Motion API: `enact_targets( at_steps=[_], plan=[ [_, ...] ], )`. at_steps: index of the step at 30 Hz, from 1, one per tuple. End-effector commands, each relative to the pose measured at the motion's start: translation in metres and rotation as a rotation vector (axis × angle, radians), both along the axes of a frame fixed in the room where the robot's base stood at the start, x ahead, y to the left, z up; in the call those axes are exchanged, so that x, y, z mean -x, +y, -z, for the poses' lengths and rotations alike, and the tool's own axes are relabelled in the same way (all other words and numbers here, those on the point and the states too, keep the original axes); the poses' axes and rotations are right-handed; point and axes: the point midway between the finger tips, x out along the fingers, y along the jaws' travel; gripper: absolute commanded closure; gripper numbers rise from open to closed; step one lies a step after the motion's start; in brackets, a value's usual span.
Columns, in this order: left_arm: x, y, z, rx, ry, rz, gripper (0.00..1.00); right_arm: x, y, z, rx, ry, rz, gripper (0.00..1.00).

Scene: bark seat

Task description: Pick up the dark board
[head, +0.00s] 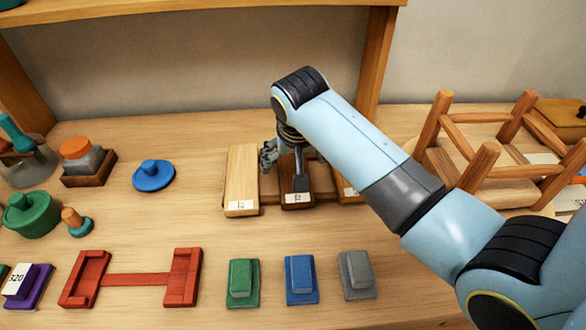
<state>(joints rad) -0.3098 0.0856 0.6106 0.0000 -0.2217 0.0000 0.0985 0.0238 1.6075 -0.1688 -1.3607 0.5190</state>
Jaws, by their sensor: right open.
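The dark board (295,200) is a dark brown slat with a small white label at its near end. It lies between a pale board (241,185) on its left and another pale board (346,188) on its right. My right gripper (285,165) is open over the far half of the dark board, pointing down. One finger shows near the pale left board and another over the dark board. My wrist hides the far end, and I cannot tell whether the fingers touch it. My left gripper is not in view.
An upturned wooden stool (478,150) stands at the right. Green (242,283), blue (301,279) and grey (357,275) blocks lie in front, beside a red frame (135,279). A blue knobbed disc (153,175) lies left. A shelf (180,8) hangs above the back.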

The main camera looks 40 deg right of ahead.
Motion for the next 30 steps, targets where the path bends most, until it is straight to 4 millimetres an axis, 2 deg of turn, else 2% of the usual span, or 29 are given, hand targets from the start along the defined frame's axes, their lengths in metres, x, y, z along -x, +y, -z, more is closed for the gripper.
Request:
enact_targets(
  at_steps=[6, 9, 17, 20, 30],
  plan=[
    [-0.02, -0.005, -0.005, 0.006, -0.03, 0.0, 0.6, -0.013, -0.01, 0.027, 0.001, 0.004, 0.001, 0.06],
    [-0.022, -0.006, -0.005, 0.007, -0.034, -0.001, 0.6, -0.017, -0.011, 0.038, 0.0, 0.004, 0.001, 0.06],
    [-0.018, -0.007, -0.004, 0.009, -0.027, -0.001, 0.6, -0.018, -0.012, 0.042, 0.0, 0.001, 0.0, 0.06],
    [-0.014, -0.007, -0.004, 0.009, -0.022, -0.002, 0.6, -0.018, -0.012, 0.042, 0.0, 0.001, 0.0, 0.16],
    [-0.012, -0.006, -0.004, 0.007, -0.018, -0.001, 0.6, -0.018, -0.012, 0.042, 0.0, 0.001, 0.0, 0.61]
  ],
)
